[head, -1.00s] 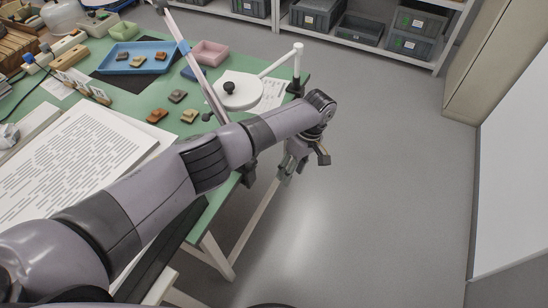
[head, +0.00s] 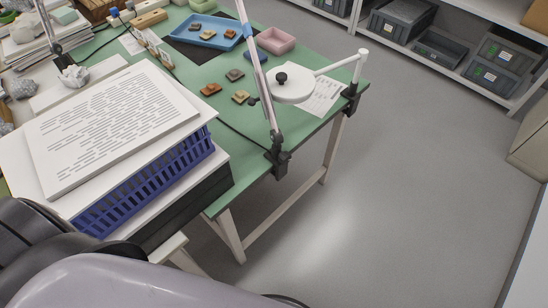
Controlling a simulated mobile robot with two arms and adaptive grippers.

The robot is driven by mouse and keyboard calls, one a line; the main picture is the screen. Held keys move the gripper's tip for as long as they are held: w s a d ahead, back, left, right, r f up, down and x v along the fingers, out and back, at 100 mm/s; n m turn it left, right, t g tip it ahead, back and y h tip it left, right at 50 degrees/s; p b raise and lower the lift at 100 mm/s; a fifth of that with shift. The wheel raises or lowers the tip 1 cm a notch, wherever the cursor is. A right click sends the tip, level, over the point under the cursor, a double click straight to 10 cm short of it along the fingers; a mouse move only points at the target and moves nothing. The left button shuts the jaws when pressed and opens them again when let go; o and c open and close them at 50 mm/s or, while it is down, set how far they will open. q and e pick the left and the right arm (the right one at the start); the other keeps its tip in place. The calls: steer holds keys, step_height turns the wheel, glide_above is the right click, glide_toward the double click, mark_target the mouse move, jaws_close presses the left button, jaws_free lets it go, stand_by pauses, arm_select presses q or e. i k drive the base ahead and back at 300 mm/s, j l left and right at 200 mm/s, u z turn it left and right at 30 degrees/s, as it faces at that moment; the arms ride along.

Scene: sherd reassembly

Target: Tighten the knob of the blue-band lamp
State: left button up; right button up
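A slim pale lamp pole (head: 261,82) rises from a black clamp (head: 278,163) on the table's front edge and leaves the picture at the top. A blue band (head: 247,31) shows on its upper part. A small dark knob-like piece (head: 254,100) shows beside the pole; I cannot tell whether it belongs to this lamp. The lamp's head is out of view. Behind it, a white round lamp head (head: 298,91) with a black knob (head: 281,78) hangs from a separate white post. Neither gripper is in view; only part of my arm shows along the bottom.
The green table (head: 225,112) holds a blue tray (head: 215,41) of sherds, several loose sherds and a pink bin (head: 276,40). A blue crate (head: 150,187) with a printed board (head: 108,125) on top stands at front left. The floor at right is clear.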

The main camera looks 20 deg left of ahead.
mark_target(285, 156)
steer(key=i+l+u, duration=0.1)
steer(key=u, duration=2.05)
steer(key=l+u, duration=0.35)
steer(key=u, duration=0.15)
steer(key=k+l+u, duration=0.15)
steer(key=l+u, duration=0.2)
steer(key=u, duration=0.15)
steer(key=k+l+u, duration=0.15)
steer(key=l+u, duration=0.15)
steer(key=u, duration=0.2)
steer(key=k+l+u, duration=0.2)
steer(key=u, duration=0.3)
